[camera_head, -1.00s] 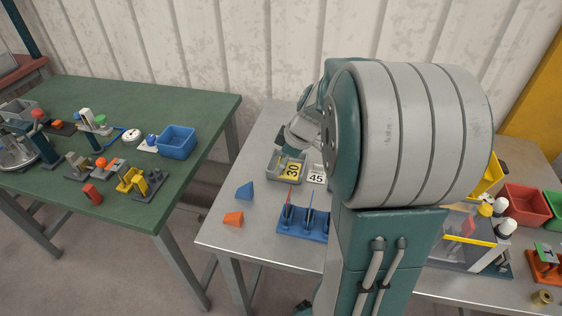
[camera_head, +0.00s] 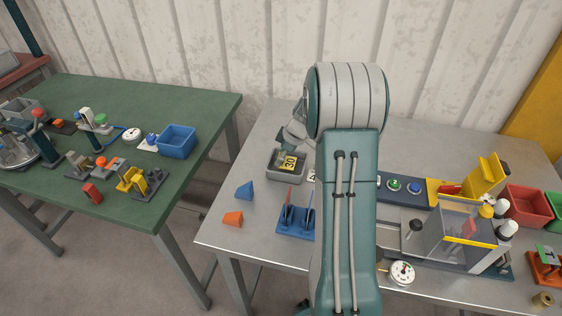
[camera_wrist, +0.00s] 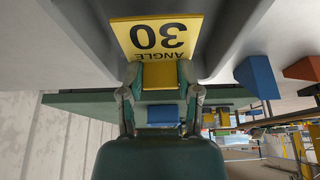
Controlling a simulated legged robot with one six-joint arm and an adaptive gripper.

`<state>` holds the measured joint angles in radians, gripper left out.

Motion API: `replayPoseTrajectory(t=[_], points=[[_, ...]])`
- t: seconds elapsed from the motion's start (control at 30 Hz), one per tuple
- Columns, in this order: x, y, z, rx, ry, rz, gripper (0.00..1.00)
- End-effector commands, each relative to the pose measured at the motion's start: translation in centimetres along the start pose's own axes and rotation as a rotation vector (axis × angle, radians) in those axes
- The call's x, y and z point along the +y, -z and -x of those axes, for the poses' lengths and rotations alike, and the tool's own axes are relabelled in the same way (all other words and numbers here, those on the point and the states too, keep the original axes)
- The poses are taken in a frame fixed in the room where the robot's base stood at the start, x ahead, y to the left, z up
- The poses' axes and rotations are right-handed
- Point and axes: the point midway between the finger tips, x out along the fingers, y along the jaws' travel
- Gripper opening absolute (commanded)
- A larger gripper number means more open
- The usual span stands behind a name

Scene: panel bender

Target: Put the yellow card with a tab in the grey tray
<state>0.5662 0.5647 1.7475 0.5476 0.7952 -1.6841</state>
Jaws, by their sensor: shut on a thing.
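The yellow card with a tab (camera_head: 288,161) bears the black print "30 ANGLE". In the head view it shows within the outline of the grey tray (camera_head: 287,179), near the back left of the steel table. Whether it touches the tray floor, I cannot tell. In the wrist view the card (camera_wrist: 158,38) is large and its tab is between my fingers. My gripper (camera_wrist: 160,75) is shut on that tab. In the head view my gripper (camera_head: 288,149) is small and partly hidden above the tray.
A blue wedge (camera_head: 245,191) and an orange wedge (camera_head: 233,218) lie left of the tray. A blue rack (camera_head: 296,224) with upright tools stands in front. A white card is mostly hidden by my arm. Machine parts and a red bin (camera_head: 528,205) are at right.

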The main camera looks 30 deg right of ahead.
Motion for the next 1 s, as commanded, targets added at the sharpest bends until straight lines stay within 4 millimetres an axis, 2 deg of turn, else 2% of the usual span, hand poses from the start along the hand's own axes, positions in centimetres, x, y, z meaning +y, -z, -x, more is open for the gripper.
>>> replayPoseTrajectory(t=[0.03, 0.13, 0.43, 0.47, 0.5, 0.53, 0.9, 1.0], points=[[-0.1, -0.4, -0.9, -0.001, 0.005, -0.003, 0.19], [-0.1, -0.8, -1.9, -0.002, 0.003, -0.001, 0.19], [-0.1, -0.9, -2.1, -0.001, 0.001, -0.001, 0.19], [-0.1, -0.9, -2.1, -0.001, 0.001, -0.001, 0.53], [-0.1, -0.9, -2.1, -0.001, 0.001, -0.001, 0.71], [-0.1, -0.9, -2.1, -0.001, 0.001, -0.001, 0.79], [-0.1, -0.9, -2.0, -0.001, 0.001, 0.0, 0.79], [-0.1, -0.8, -1.5, -0.001, 0.0, 0.0, 0.79]])
